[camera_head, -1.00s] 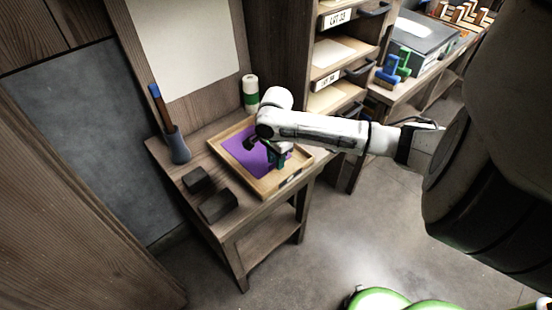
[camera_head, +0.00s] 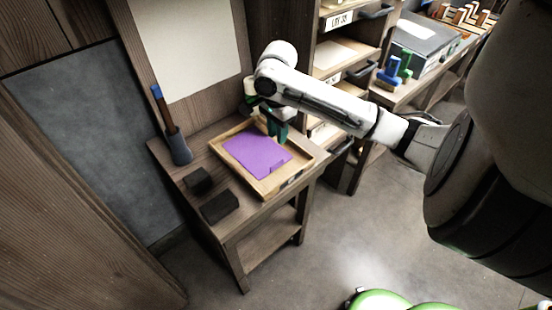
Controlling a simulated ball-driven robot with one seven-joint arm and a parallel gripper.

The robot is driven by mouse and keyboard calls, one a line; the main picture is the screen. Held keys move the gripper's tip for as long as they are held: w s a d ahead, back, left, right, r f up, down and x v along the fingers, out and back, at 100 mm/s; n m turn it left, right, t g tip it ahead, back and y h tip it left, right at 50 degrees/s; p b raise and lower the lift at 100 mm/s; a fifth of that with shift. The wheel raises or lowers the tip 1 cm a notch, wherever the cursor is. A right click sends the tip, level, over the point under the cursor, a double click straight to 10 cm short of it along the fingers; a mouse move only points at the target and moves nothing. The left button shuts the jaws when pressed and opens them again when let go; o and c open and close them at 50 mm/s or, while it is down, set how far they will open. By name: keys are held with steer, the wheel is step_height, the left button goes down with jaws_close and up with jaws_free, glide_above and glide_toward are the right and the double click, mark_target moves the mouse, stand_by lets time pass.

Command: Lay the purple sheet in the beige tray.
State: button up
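The purple sheet (camera_head: 252,153) lies in the beige tray (camera_head: 308,166), a shallow wooden-rimmed tray on a small wooden table. The sheet lies within the rim and looks mostly flat, with a small notch or fold near its front right edge. My gripper (camera_head: 277,137) is above the far right part of the tray. Its two teal fingers point down and look slightly apart, with nothing held between them. The sheet is clear of the fingers. My arm comes in from the right and hides part of what is behind it.
A grey holder (camera_head: 179,149) with a brown and blue handle stands at the back left. Shelves with labelled drawers (camera_head: 341,20) stand behind on the right. A pale panel (camera_head: 195,45) rises behind the table.

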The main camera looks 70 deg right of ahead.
steer(key=w+a+r+n+t, duration=0.3)
steer(key=w+a+n, duration=0.3)
steer(key=w+a, duration=0.6)
steer(key=w+a+f+n+t+y, duration=0.1)
steer(key=w+a+n+t+y, duration=0.35)
steer(key=a, duration=0.85)
steer(key=s+a+f+n+g+h, duration=0.2)
steer(key=s+a+f+n+g, duration=0.2)
steer(key=s+a+f+n, duration=0.5)
steer(key=s+d+f+n+g+h, duration=0.1)
steer(key=s+d+f+n, duration=0.1)
steer(key=s, duration=0.5)
steer(key=s+d+f+n+g+h, duration=0.1)
steer(key=s+f, duration=0.3)
steer(key=s, duration=0.4)
steer(key=shift+d+n+h, duration=0.35)
steer(key=shift+d+n, duration=0.3)
steer(key=shift+d, duration=0.25)
steer(key=shift+g, duration=0.25)
